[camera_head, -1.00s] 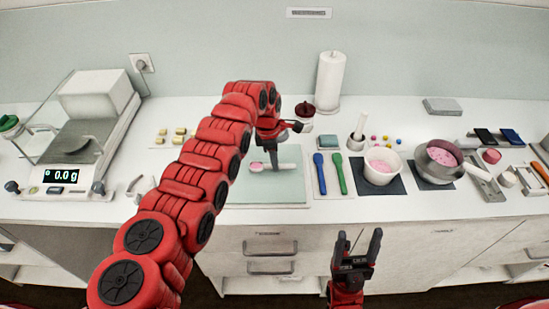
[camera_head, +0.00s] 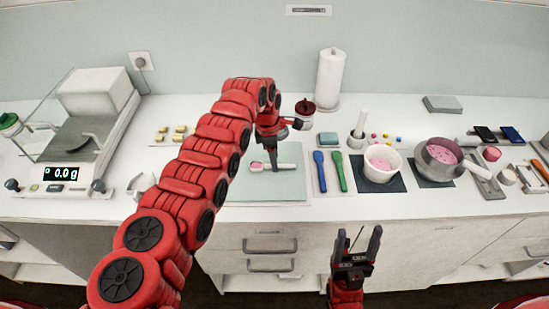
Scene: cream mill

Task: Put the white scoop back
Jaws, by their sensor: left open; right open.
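The white scoop (camera_head: 287,166) lies on the pale green mat (camera_head: 285,188), its handle pointing right and pink matter at its left end. My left gripper (camera_head: 273,165) is pointed down over the scoop, with its fingers at the handle near the pink end. It is open; the finger seen edge-on hides part of the handle, and I cannot tell if it touches. My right gripper (camera_head: 357,244) is open and empty, in front of the counter's drawers, pointing up.
A blue spatula (camera_head: 319,170) and a green spatula (camera_head: 339,170) lie on a tray right of the mat. Further right stand a white bowl of pink matter (camera_head: 382,163) and a metal pan (camera_head: 437,157). A scale (camera_head: 65,175) is at left.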

